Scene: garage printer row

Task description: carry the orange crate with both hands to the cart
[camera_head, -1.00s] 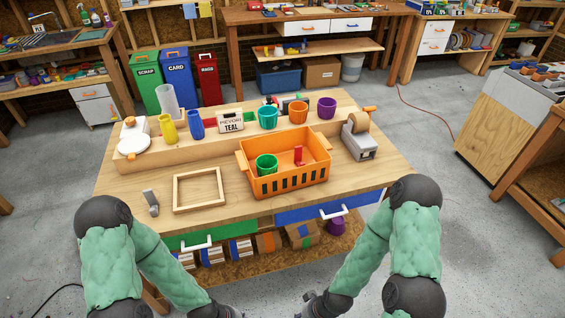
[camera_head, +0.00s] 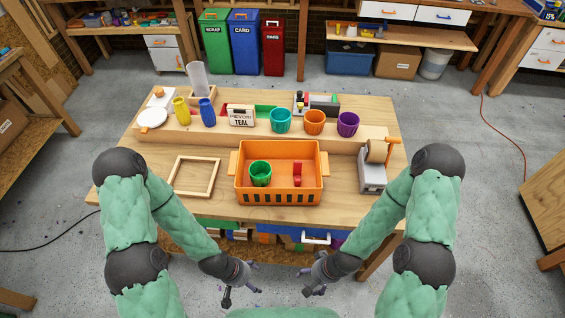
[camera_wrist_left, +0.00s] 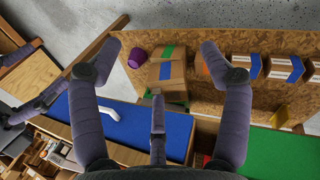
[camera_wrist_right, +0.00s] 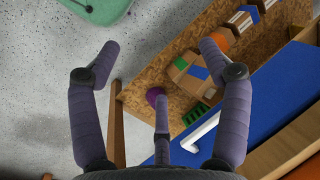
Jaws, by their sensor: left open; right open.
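The orange crate (camera_head: 279,197) sits on the wooden workbench with a handle lug on its left and right ends. A green cup (camera_head: 260,173) and a small red object (camera_head: 297,173) are inside it. My left gripper (camera_head: 238,284) and my right gripper (camera_head: 312,280) are both in front of the bench's near edge, below the crate in the picture and apart from it. Both are open and empty. The left wrist view shows its spread fingers (camera_wrist_left: 157,50) over the bench's drawers and lower shelf. The right wrist view shows its fingers (camera_wrist_right: 158,55) spread too. I cannot identify a cart.
A wooden frame (camera_head: 194,176) lies left of the crate, and a tape dispenser (camera_head: 372,170) stands close on its right.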

